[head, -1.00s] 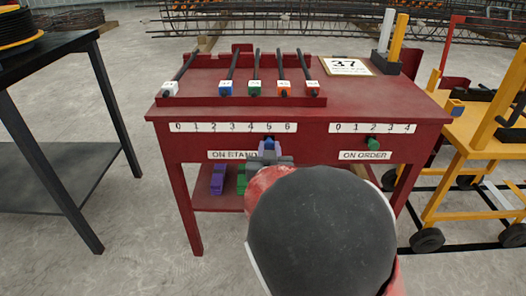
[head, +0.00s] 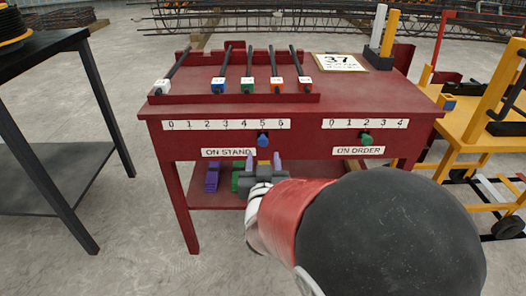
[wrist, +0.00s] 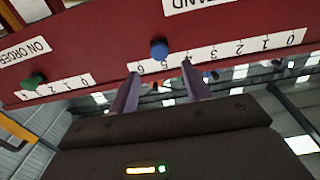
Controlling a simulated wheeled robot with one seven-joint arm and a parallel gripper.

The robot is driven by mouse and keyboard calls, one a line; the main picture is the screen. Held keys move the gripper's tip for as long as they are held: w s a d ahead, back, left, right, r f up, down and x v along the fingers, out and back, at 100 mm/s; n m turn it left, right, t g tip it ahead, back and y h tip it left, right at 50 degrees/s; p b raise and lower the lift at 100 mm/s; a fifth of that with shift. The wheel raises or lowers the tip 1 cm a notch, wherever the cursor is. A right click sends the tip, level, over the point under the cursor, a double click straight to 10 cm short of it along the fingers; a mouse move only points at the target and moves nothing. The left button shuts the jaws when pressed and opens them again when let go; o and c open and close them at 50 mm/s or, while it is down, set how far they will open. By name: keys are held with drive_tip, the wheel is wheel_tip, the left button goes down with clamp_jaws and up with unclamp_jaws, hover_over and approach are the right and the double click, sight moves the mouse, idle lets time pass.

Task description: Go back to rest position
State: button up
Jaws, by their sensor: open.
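My gripper (head: 264,168) is open in front of the red table (head: 410,103), just below the blue knob (head: 263,140). Its two purple fingers stand apart with nothing seen between them. The blue knob sits on the table's front edge below the 5 of the "ON STAND" scale (head: 226,125). In the wrist view the blue knob (wrist: 158,49) lies beyond the fingertips, apart from them. The green knob (head: 366,139) sits near the 2 of the "ON ORDER" scale (head: 365,123). My arm hides part of the table's lower right.
A black table (head: 75,130) stands left, a yellow cart (head: 460,120) right. Coloured blocks (head: 212,177) rest on the lower shelf. Floor shows between the tables.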

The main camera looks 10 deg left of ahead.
drive_tip(key=shift+v, duration=0.8)
drive_tip(key=s+d+r+m+g, duration=0.1)
drive_tip(key=s+d+m+g, duration=0.15)
drive_tip(key=d+g, duration=0.75)
drive_tip(key=s+d+r+g+h, duration=0.1)
drive_tip(key=s+d+h, duration=0.3)
drive_tip(key=s+d, duration=1.3)
drive_tip(key=shift+s+g, duration=0.35)
drive_tip(key=shift+g, duration=0.15)
idle(0.8)
